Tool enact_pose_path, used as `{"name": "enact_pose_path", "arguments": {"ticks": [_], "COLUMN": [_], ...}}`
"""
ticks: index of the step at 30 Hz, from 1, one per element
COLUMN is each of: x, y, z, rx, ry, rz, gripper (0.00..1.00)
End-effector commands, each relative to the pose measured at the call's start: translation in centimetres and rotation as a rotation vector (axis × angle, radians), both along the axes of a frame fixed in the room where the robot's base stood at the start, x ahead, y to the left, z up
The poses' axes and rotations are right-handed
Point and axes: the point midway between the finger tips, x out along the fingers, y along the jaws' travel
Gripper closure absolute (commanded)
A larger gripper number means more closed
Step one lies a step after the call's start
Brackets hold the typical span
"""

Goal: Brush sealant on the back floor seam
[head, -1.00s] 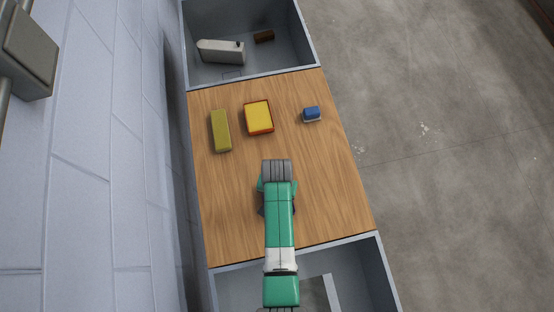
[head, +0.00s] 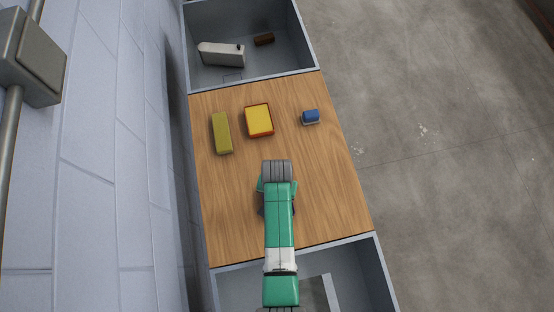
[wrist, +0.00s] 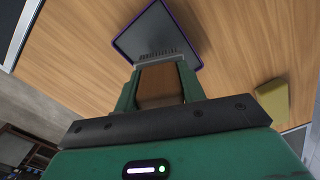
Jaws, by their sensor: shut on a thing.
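In the wrist view, my gripper (wrist: 160,76) has its green fingers around a brown piece (wrist: 161,86) with a row of dark bristle-like teeth at its far end. I cannot tell for certain that it is the brush. Beyond it is a grey, purple-rimmed flat piece (wrist: 155,34) over the wooden top; I cannot tell whether they touch. In the head view, my arm hides the fingertips and the held piece above the wooden top (head: 325,190). Grey open-topped duct boxes stand at the far end (head: 204,82) and near end (head: 375,262). The back floor seam cannot be made out.
On the wooden top lie an olive-yellow block (head: 222,134), a yellow piece with a red rim (head: 259,120) and a small blue piece (head: 311,117). The far box holds a pale grey piece (head: 222,54) and a brown block (head: 264,39). A block wall (head: 95,180) runs along the left.

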Motion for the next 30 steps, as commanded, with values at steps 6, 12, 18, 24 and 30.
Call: {"name": "enact_pose_path", "arguments": {"ticks": [6, 12, 18, 24, 30], "x": [0.0, 0.0, 0.0, 0.0, 0.0], "y": [0.0, 0.0, 0.0, 0.0, 0.0], "z": [2.7, 4.5, 4.9, 4.9, 4.9], "rx": [0.0, 0.0, 0.0, 0.0, 0.0], "ry": [-0.001, -0.001, 0.0, 0.0, -0.001], "rz": [0.0, 0.0, 0.0, 0.0, 0.0], "gripper": [0.78, 0.78, 0.78, 0.78, 0.78]}}
